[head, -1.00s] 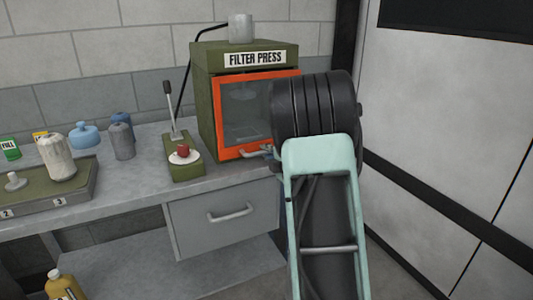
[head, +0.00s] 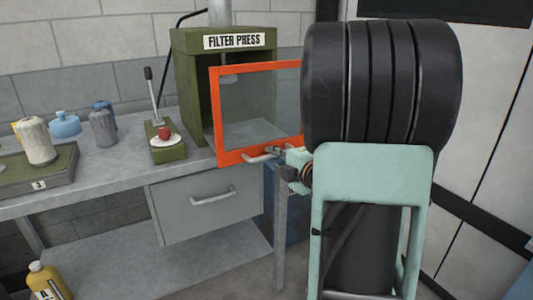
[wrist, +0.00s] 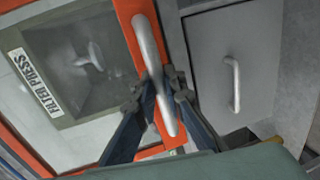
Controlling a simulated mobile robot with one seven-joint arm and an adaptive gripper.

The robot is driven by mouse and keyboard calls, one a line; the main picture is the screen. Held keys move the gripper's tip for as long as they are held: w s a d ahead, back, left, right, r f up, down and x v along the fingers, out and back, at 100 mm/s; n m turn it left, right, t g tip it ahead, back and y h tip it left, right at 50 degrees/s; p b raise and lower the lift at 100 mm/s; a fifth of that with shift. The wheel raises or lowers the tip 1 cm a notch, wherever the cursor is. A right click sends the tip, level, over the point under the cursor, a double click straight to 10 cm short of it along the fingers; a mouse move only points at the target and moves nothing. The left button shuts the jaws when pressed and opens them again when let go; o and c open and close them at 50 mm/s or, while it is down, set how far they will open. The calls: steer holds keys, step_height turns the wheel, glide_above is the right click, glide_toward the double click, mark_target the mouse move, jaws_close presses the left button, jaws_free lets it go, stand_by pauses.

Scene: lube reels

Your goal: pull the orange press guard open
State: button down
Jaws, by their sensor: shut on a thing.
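The orange press guard (head: 211,118) is a framed clear panel on the green filter press (head: 187,95). It stands swung out from the press, partly open, with its right side hidden behind my arm in the head view. Its grey bar handle (head: 262,155) is low on the frame. My gripper (head: 282,152) is at this handle. In the wrist view the fingers of my gripper (wrist: 160,82) are shut on the lower part of the handle (wrist: 150,50), and the orange frame (wrist: 128,18) runs beside it.
A drawer (head: 205,205) with a bar handle is below the bench, near the guard. A green lever unit (head: 165,145) with a red knob stands left of the press. A tray (head: 60,175) and several containers are further left. A yellow bottle (head: 47,280) is low at left.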

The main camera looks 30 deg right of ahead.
steer(key=shift+s, duration=0.45)
steer(key=c, duration=2)
jaws_free()
steer(key=shift+o, duration=0.2)
steer(key=v, duration=1.2)
